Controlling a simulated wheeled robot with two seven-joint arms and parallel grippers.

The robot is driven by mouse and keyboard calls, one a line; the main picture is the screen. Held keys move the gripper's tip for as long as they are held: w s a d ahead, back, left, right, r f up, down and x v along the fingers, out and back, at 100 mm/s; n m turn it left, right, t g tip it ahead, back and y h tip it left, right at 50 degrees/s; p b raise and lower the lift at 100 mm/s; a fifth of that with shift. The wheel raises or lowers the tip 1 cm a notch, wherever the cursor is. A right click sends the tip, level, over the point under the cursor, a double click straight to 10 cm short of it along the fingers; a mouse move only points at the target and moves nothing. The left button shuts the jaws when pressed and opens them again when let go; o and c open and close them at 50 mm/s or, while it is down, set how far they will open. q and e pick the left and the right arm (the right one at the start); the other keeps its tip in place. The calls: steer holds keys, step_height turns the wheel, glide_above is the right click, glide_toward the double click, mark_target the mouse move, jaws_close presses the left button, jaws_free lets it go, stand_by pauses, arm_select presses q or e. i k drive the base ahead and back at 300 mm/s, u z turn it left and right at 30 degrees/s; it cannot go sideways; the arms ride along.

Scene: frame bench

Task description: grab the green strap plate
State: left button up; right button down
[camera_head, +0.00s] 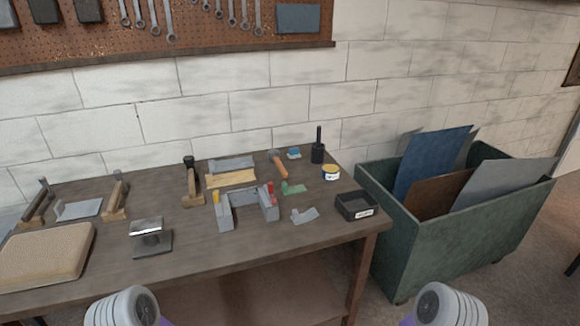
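A small green strap plate (293,188) lies on the wooden workbench (130,284), right of the grey U-shaped frame (246,198). It looks like a short flat piece with a raised or bent end; its fine shape is too small to tell. A similar grey bent plate (305,215) lies in front of it. Only rounded white parts of my two arms show at the bottom edge, well short of the plate. Neither gripper shows.
A black open tray (344,212) stands at the bench's right end. A hammer (279,165), a yellow tin (331,173) and a black pot (318,152) stand near the plate. A green bin (440,249) with sheets is beside the bench. The bench's front middle is clear.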

mark_target(289, 190)
steer(key=z, duration=2.1)
steer(key=i, duration=1.25)
steer(key=u, duration=2.4)
